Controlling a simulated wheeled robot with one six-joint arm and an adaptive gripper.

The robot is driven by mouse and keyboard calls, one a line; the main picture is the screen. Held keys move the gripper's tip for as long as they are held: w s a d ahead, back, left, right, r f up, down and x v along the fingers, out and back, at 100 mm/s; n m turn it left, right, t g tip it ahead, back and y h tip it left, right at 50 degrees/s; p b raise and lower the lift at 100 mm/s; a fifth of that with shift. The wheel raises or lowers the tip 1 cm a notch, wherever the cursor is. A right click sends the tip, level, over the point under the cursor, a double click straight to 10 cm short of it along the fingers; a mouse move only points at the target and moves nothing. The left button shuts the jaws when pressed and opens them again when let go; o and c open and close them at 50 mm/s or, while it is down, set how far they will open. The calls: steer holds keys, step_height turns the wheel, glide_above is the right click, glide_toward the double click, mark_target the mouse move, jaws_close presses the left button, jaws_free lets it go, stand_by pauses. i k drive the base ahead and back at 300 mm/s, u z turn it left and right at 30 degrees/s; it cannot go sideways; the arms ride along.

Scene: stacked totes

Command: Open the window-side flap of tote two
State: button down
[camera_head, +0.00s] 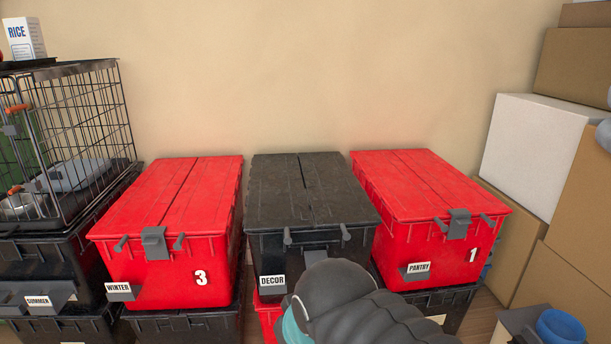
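A black tote (264,252) labelled DECOR stands in the middle, between red tote 3 and red tote 1. Its number is not visible; part of its front is hidden behind my arm. Its lid has a left flap (270,195) and a right flap (332,190), both lying closed along a centre seam. Two small knobs show at the lid's front edge. No raised latch covers the seam there, unlike on the red totes. No window is in view, so I cannot tell which flap is on its side. My gripper is not in view; only my dark arm shows at bottom centre.
Red tote 3 (125,263) and red tote 1 (400,262) have closed lids with grey latches. A wire cage (90,115) stands at left. Cardboard boxes (561,205) and a white box (535,140) are stacked at right. The space above the middle tote is clear.

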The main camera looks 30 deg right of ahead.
mark_target(337, 197)
steer(key=k, duration=1.3)
steer(key=u, duration=0.8)
steer(key=i, duration=1.05)
steer(key=z, duration=0.45)
steer(key=i, duration=0.45)
steer(key=z, duration=0.6)
